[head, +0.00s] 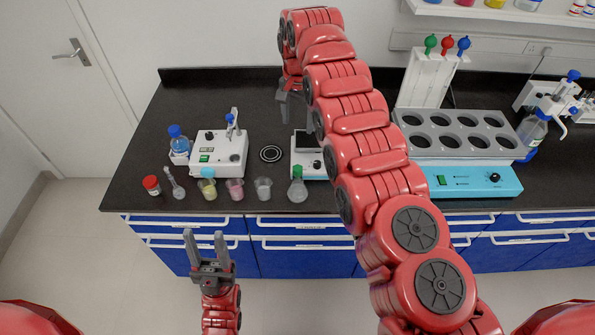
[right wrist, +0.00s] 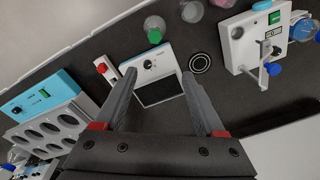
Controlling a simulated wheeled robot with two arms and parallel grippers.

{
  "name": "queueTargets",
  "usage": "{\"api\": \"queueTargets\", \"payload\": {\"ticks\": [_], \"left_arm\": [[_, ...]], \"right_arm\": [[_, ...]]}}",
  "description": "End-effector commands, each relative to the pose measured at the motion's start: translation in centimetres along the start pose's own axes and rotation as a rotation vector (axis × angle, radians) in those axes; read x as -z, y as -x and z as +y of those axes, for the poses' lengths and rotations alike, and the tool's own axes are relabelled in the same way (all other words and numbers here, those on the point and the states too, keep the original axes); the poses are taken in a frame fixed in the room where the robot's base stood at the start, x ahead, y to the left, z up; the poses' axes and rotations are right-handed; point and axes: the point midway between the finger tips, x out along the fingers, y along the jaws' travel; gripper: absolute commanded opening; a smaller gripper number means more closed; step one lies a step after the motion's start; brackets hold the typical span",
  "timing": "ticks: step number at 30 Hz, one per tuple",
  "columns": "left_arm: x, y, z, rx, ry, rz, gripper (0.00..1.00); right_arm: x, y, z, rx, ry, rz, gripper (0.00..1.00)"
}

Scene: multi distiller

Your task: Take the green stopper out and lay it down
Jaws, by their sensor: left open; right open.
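A clear flask (head: 298,190) with the green stopper (head: 297,172) in its neck stands near the bench's front edge, in front of a small white-and-blue device. In the right wrist view the green stopper (right wrist: 154,37) shows beyond the device, at the top. My right gripper (head: 292,100) is over the back of the bench, behind the device, with its arm reaching across. In the right wrist view its open fingers (right wrist: 160,76) are empty, and the stopper is apart from them. My left gripper (head: 207,242) is open and empty in front of the bench, low and left of the flask.
Beakers with yellow (head: 208,189), pink (head: 235,190) and clear (head: 263,189) contents stand left of the flask. A white instrument (head: 219,151) and a blue-capped bottle (head: 179,142) are behind them. A blue block heater (head: 470,180) fills the right. The back-left bench is clear.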

Motion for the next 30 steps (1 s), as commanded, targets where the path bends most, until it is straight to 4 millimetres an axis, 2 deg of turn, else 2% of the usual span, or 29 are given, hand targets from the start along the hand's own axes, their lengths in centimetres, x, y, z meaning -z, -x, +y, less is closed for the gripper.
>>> {"api": "queueTargets", "payload": {"ticks": [2, 5, 8, 19, 20, 21, 30], "left_arm": [[0.0, 0.1, 0.0, 0.000, 0.000, 0.000, 0.50], [-0.1, 0.6, 0.0, 0.000, 0.000, 0.000, 0.50], [-0.3, 1.7, 0.1, 0.000, 0.000, 0.000, 0.50], [-1.4, 8.3, 0.4, 0.000, 0.000, 0.000, 0.50], [-1.2, 7.1, 0.3, 0.000, 0.000, -0.001, 0.50], [-1.1, 6.8, 0.3, 0.000, 0.000, 0.000, 0.50], [-0.9, 5.4, 0.3, 0.000, 0.000, 0.000, 0.50]], "right_arm": [[-0.9, 1.0, 0.6, -0.027, -0.008, -0.026, 0.72], [-1.4, 0.7, 0.9, -0.041, -0.011, -0.041, 0.72], [-1.4, -0.6, 0.9, -0.041, -0.011, -0.040, 0.72], [-1.6, -7.5, 1.0, -0.037, -0.009, -0.039, 0.72], [-1.6, -6.9, 0.9, -0.036, -0.009, -0.039, 0.72], [-1.6, -7.3, 0.9, -0.037, -0.008, -0.041, 0.72], [-1.6, -10.7, 1.2, -0.037, -0.010, -0.036, 0.72]]}}
